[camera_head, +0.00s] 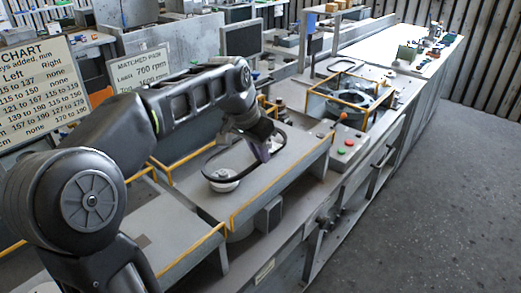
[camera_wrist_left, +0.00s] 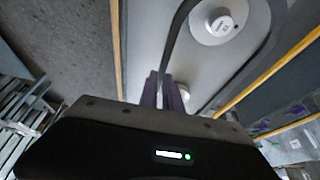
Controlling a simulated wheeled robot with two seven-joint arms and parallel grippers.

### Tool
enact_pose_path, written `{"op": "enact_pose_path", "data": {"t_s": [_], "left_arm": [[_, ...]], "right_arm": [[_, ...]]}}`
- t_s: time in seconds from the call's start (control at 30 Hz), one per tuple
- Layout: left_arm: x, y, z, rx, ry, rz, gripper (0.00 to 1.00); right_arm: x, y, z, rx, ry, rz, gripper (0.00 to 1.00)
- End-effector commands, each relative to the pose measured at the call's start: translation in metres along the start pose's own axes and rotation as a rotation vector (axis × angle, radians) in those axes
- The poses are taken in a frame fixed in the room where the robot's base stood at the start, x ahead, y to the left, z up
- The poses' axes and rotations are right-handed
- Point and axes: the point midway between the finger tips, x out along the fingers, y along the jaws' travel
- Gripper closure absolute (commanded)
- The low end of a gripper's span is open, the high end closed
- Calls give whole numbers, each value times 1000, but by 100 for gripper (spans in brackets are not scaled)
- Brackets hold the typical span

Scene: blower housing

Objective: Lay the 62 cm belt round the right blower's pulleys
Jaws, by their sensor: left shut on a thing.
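My left gripper (camera_head: 262,152) is shut on the black belt (camera_head: 286,142), above the grey deck of the blower housing. The belt hangs as a wide loop from the fingers. A pale round pulley (camera_head: 222,182) sits on the deck below the loop's left end. In the left wrist view, the purple fingers (camera_wrist_left: 168,92) pinch the belt, and its two runs (camera_wrist_left: 172,45) pass either side of a white pulley (camera_wrist_left: 216,24). A second, smaller pale pulley (camera_wrist_left: 183,92) shows partly behind the fingers. I cannot tell whether the belt touches either pulley. My right gripper is out of view.
Yellow-edged rails (camera_head: 262,193) border the deck. A control box with coloured buttons (camera_head: 348,148) stands to the right. A chart board (camera_head: 42,88) and a "matched pair" sign (camera_head: 140,68) stand at left. Open floor (camera_head: 440,200) lies at right.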

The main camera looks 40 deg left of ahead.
Motion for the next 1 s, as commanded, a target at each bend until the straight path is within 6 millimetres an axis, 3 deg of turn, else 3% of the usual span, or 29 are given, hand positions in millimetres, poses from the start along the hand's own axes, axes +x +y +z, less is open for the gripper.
{"op": "enact_pose_path", "data": {"t_s": [0.03, 0.23, 1.0], "left_arm": [[9, 0, 4, 0, 0, 0, 100], [18, 0, 8, 1, 0, 0, 100], [21, 0, 9, 0, 0, 0, 100]], "right_arm": [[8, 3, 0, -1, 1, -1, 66], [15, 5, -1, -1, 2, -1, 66], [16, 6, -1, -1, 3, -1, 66]]}}
